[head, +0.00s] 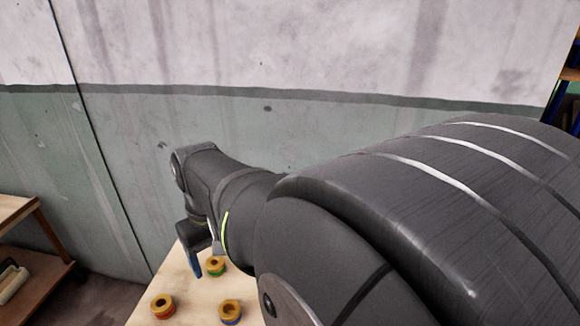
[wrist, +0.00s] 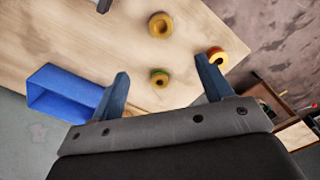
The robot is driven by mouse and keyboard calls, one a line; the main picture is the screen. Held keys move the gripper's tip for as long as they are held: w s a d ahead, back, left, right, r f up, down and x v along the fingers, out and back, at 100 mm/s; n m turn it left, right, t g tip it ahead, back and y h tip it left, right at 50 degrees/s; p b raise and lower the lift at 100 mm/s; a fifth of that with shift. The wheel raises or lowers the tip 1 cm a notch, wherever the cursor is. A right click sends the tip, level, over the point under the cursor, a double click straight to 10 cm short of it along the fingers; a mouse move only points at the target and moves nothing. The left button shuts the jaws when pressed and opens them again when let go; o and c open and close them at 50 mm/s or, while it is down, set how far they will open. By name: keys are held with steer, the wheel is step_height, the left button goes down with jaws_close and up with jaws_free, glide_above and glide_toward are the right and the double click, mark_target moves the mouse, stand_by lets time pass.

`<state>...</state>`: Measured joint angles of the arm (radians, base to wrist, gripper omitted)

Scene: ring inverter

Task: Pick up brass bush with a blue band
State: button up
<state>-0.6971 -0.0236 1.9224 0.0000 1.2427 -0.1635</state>
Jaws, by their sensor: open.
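The brass bush with a blue band (head: 230,313) stands on the pale wooden table, at the bottom of the head view. By its place, it is the yellow bush at the top of the wrist view (wrist: 160,25), where its band is not clear. My gripper (head: 202,261) is over the table, near the green-banded bush in the head view. In the wrist view its two fingers (wrist: 163,69) are apart, with nothing held between them. The blue-banded bush lies beyond the fingertips, apart from them.
A green-banded bush (head: 215,266) stands near my fingers, and it also shows in the wrist view (wrist: 159,78). A red-banded bush (head: 162,307) stands at left, close to one fingertip in the wrist view (wrist: 219,57). A blue open box (wrist: 62,92) is at the wrist view's left.

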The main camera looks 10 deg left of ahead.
step_height(320, 180, down, 2)
steer(key=n, duration=0.4)
glide_above(230, 309)
steer(key=f, duration=0.8)
steer(key=s+f, duration=0.1)
steer(key=f, duration=0.3)
steer(key=shift+d, duration=0.25)
steer(key=shift+s+f, duration=0.1)
steer(key=shift+f, duration=2.55)
steer(key=c, duration=1.4)
